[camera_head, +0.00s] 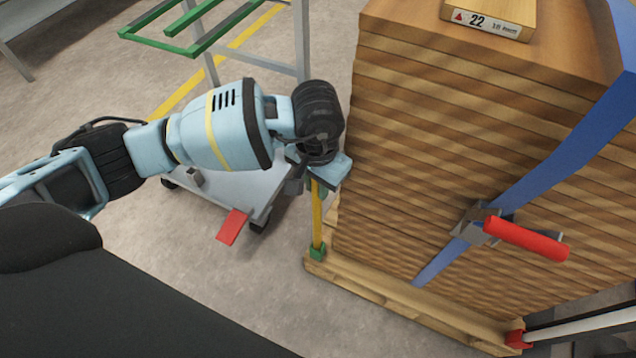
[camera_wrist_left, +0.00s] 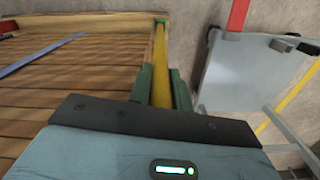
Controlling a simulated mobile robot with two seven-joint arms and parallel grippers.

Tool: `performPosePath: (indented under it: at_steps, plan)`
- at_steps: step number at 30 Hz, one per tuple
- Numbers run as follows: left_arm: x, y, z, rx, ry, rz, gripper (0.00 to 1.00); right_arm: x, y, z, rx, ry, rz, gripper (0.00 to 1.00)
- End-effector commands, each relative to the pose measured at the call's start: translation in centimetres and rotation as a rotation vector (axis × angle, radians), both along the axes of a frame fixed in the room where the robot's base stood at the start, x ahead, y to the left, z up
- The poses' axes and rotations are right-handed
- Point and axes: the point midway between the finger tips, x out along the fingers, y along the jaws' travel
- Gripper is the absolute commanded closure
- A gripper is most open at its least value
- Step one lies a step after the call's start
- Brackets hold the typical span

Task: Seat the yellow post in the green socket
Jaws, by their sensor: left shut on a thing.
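The yellow post (camera_head: 317,217) stands about upright at the near left corner of the stacked boards. Its lower end meets the green socket (camera_head: 318,253) on the pallet corner; I cannot tell how deep it sits. My left gripper (camera_head: 316,182) is shut on the upper part of the post, from above. In the left wrist view the post (camera_wrist_left: 160,60) runs between the green fingers of the gripper (camera_wrist_left: 161,82) towards the green socket (camera_wrist_left: 160,20). My right gripper is not in view.
The board stack (camera_head: 430,160) stands on a wooden pallet (camera_head: 400,305), right beside the post. A blue strap (camera_head: 570,150) with a red-handled ratchet (camera_head: 525,239) crosses it. A white pole (camera_head: 580,328) meets a red socket (camera_head: 516,339). A grey cart (camera_head: 225,195) stands left.

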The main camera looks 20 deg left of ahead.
Motion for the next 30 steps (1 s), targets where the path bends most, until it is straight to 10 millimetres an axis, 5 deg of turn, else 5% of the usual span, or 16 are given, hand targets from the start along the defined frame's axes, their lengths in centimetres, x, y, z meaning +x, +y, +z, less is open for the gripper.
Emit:
performPosePath:
  at_steps: [23,24,28,30]
  plan:
    - [0.0,0.0,-1.0,-0.002,-0.003,-0.001,1.00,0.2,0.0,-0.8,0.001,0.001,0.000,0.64]
    - [0.0,0.0,-1.0,-0.001,-0.002,-0.001,0.77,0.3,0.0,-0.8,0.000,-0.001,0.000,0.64]
    - [0.0,0.0,-1.0,0.000,-0.002,-0.001,0.60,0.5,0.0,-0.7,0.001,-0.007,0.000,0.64]
    - [0.0,0.0,-1.0,0.000,-0.002,-0.001,0.59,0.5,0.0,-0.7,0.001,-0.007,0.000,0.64]
